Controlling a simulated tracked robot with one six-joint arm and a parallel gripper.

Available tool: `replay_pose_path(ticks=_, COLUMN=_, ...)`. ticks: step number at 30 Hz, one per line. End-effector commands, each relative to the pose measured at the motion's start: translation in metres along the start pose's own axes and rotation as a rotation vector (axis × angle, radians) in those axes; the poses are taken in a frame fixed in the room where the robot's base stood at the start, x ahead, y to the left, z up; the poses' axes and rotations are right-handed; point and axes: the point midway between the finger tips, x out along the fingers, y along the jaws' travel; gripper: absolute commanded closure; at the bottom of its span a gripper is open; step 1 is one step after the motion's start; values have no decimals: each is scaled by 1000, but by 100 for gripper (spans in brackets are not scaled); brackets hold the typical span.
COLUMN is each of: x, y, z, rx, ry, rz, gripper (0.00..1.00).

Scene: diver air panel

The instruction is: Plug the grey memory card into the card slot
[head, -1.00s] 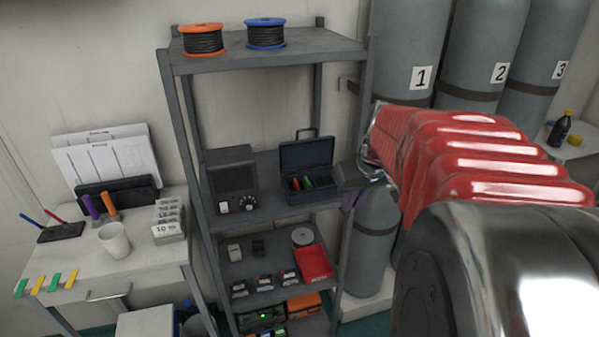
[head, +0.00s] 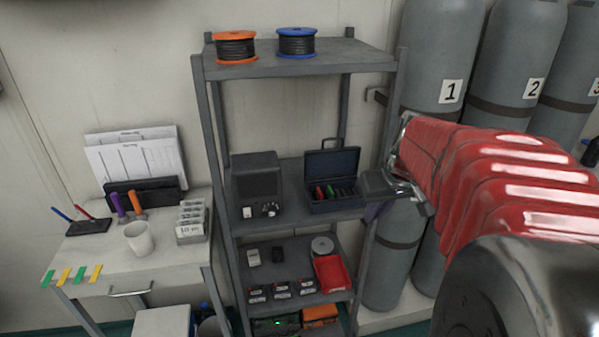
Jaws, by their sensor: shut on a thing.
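My gripper (head: 376,187) is at the right end of the middle shelf, just right of an open dark blue case (head: 332,206). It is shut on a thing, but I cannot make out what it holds. The case holds several upright cards, including a red card (head: 320,192), a green card (head: 332,190) and dark ones. I cannot pick out the grey memory card. Left of the case stands a dark grey device (head: 256,180) with a pale piece and a knob on its lower front. The card slot is too small to tell.
Cable reels (head: 236,46) stand on the top shelf. The lower shelf holds small devices and a red tray (head: 332,273). Gas cylinders (head: 440,90) stand right, behind my arm. A desk (head: 170,248) with a mug (head: 139,238) is at left.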

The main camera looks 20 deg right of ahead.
Motion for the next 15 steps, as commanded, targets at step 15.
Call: replay_pose_path(ticks=15, x=-10, y=-1, z=-4, rx=-2, ry=0, rz=0, gripper=100)
